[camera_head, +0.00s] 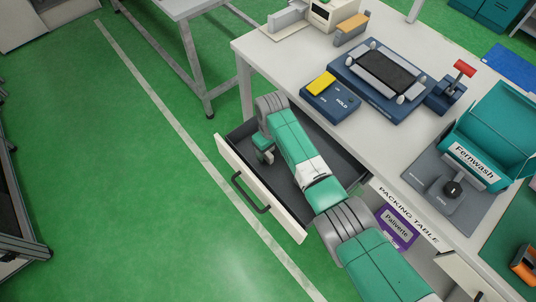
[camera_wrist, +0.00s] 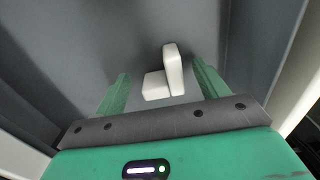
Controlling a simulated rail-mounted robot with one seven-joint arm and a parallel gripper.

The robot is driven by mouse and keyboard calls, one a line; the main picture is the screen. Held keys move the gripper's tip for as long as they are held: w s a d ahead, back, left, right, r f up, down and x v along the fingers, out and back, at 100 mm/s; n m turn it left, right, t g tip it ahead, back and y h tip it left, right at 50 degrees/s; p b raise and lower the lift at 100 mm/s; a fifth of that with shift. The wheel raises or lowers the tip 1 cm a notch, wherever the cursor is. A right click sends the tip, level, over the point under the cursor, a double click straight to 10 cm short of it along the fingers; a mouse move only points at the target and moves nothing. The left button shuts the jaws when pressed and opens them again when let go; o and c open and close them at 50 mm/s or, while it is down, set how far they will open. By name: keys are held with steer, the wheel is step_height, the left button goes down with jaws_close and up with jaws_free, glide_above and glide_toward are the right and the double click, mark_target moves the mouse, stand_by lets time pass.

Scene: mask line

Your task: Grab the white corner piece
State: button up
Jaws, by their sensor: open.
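The white corner piece (camera_wrist: 173,72) shows in the wrist view as an L-shaped block on the grey drawer floor. It lies ahead of my gripper (camera_wrist: 160,88), between the lines of its two green fingers. The fingers are apart and empty, and neither seems to touch the piece. In the head view my arm reaches into the open drawer (camera_head: 240,186), and my gripper (camera_head: 264,150) is low inside it. The white piece cannot be seen there; the arm and gripper hide part of the drawer.
The drawer's walls (camera_wrist: 290,80) stand close on both sides of my gripper. Above is the packing table (camera_head: 285,62) with a blue fixture (camera_head: 350,88), a yellow-topped HOLD block (camera_head: 330,98), a red-handled lever (camera_head: 464,68) and a teal Fernwash box (camera_head: 490,130). Green floor lies open at left.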

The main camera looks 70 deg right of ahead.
steer(key=shift+f, duration=0.55)
steer(key=c, duration=1)
step_height(320, 180, up, 10)
steer(key=p, duration=0.4)
steer(key=shift+r, duration=0.1)
steer(key=shift+c, duration=0.2)
